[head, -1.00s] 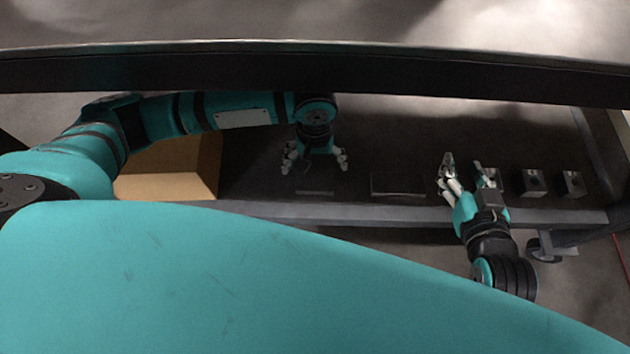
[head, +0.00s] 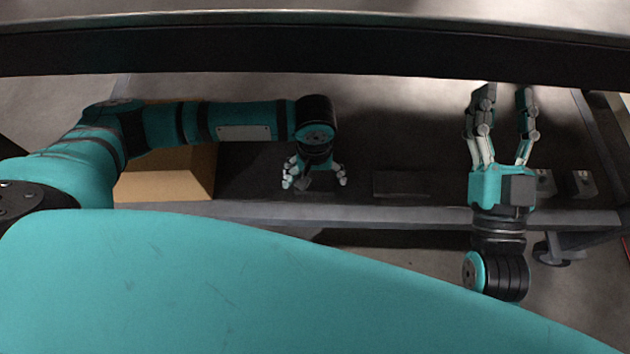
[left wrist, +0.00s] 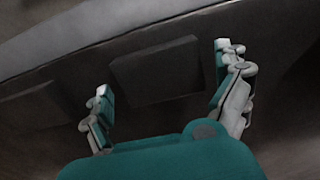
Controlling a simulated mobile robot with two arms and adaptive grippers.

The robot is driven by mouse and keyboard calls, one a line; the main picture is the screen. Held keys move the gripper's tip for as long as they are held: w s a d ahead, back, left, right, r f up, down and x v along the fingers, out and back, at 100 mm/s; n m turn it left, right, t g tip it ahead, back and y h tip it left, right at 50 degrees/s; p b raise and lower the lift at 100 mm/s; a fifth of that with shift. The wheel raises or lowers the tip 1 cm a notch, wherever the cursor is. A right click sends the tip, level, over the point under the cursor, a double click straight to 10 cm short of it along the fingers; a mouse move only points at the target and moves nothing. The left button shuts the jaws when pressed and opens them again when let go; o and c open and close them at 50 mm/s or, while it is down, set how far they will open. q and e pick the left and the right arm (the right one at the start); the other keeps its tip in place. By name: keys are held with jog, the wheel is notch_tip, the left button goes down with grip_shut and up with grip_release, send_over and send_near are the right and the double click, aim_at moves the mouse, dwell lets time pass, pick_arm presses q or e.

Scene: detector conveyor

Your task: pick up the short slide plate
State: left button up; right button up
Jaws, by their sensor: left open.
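The short slide plate (left wrist: 155,70) is a flat dark rectangle on the dark shelf. In the left wrist view it lies between and just beyond the spread fingers. My left gripper (head: 315,184) points down over it, open and empty; in the head view the fingers mostly hide the plate. I cannot tell the exact height of the fingertips above it. A longer dark plate (head: 400,184) lies to the right. My right gripper (head: 506,97) is open and empty, fingers pointing away over the right part of the shelf.
A cardboard box (head: 170,185) stands left of my left gripper. Small metal blocks (head: 583,184) sit at the right end, partly behind my right gripper. A thick dark beam (head: 300,48) crosses above, and the shelf's front rail (head: 370,213) runs along the near side.

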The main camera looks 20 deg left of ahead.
pick_arm(q)
jog(key=shift+f, duration=0.15)
jog(key=c, duration=1.4)
jog(key=shift+c, duration=0.9)
